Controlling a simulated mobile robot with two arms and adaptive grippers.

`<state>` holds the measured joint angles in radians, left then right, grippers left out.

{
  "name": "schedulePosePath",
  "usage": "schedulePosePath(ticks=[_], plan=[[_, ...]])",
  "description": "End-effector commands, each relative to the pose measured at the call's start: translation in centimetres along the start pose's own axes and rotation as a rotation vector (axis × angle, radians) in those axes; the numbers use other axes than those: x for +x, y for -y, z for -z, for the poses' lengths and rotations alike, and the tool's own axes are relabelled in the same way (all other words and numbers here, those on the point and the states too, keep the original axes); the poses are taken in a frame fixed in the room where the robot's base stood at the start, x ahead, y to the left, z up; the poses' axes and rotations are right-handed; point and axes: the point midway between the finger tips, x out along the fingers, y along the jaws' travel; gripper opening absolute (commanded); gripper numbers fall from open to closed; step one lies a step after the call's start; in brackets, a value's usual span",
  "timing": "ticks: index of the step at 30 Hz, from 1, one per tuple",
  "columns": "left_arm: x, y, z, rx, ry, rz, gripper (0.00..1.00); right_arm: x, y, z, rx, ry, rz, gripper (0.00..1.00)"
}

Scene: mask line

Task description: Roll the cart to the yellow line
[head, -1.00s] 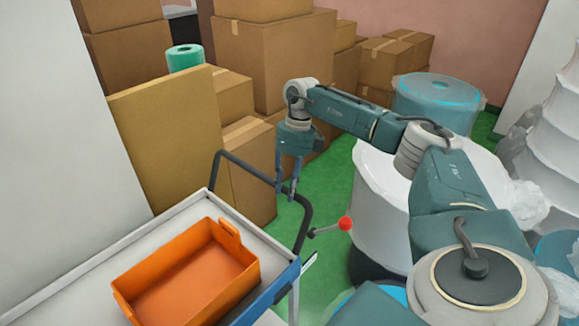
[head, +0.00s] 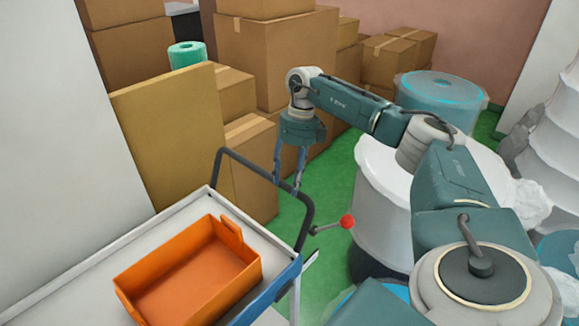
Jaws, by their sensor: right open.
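The cart (head: 75,270) stands at the lower left, with a pale top, a blue corner and a dark handle (head: 245,165) looping up at its far end. An orange bin (head: 190,275) sits on its top. My right gripper (head: 287,186) is open, pointing down at the handle's upper bar. Its fingers appear on either side of the bar; contact cannot be told. A lever with a red knob (head: 347,221) sticks out by the handle. The yellow line is not in view. My left gripper is not in view.
Stacked cardboard boxes (head: 275,55) and a tall brown panel (head: 170,135) stand behind the cart. White wrapped drums (head: 375,215) stand at right under my right arm. Green floor (head: 325,265) shows in a narrow gap between cart and drums. A pale wall is at left.

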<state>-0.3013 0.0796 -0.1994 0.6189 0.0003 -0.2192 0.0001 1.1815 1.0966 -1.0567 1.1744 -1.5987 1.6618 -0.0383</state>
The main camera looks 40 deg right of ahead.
Motion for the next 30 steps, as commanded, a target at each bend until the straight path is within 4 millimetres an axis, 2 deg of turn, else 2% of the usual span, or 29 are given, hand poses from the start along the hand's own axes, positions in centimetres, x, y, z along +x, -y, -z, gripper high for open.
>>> schedulePosePath(ticks=[6, 13, 18, 30], plan=[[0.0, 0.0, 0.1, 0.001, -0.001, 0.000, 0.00, -5.0, -0.1, -0.2, -0.001, 0.006, -0.001, 0.47], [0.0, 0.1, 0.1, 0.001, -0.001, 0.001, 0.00, -8.8, -0.1, -0.1, -0.001, 0.002, -0.001, 0.47], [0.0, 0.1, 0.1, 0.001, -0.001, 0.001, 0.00, -9.9, -0.1, 0.0, -0.002, 0.000, -0.001, 0.47], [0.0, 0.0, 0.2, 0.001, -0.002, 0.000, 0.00, -10.0, -0.1, 0.0, -0.001, -0.001, -0.001, 0.47]])
